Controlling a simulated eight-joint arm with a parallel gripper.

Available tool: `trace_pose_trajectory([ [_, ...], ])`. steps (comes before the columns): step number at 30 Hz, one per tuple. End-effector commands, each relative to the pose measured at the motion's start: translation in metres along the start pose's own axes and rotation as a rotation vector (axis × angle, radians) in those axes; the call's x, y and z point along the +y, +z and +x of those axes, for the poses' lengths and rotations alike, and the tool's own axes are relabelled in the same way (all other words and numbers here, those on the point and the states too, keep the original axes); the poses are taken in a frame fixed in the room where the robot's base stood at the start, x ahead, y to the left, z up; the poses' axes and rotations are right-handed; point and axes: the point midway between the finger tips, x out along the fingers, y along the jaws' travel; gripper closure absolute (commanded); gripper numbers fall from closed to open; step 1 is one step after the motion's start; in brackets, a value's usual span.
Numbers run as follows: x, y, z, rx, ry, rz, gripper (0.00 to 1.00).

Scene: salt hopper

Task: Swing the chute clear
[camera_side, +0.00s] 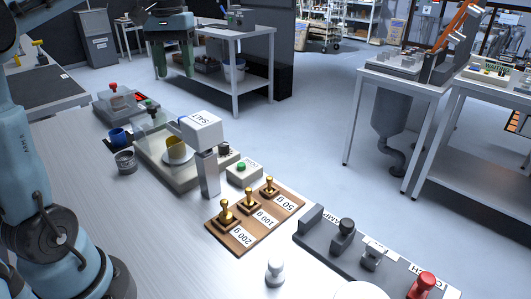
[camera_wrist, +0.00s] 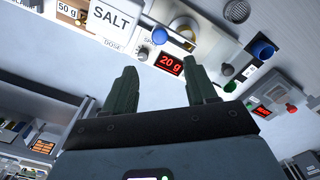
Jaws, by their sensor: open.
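The white hopper (camera_side: 203,128) marked SALT stands on a grey post, and it also shows at the top of the wrist view (camera_wrist: 113,20). A small blue knob (camera_wrist: 159,35) sits beside the hopper; it may belong to the chute, whose shape I cannot make out. A yellow cup (camera_side: 176,147) stands on a white pan left of the hopper; whether the chute is over it is unclear. My gripper (camera_side: 175,68) is high above the bench, its fingers apart and empty. In the wrist view my gripper (camera_wrist: 161,78) has both fingers below the hopper in the picture, touching nothing.
A red display (camera_wrist: 169,63) reads 20 g. A wooden board (camera_side: 255,220) holds brass weights right of the hopper. A dark rack with a red-handled tool (camera_side: 423,285) lies front right.

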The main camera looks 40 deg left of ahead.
Motion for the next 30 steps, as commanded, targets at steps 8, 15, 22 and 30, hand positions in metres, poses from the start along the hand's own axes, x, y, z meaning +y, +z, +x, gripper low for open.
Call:
trace_pose_trajectory([
  [8,0.000,0.000,0.035,0.000,0.000,0.000,0.43],
  [15,0.000,0.000,0.073,0.001,0.000,0.000,0.43],
  [22,0.000,0.000,0.102,0.001,0.000,0.000,0.43],
  [30,0.000,0.000,0.116,0.001,0.000,0.000,0.43],
])
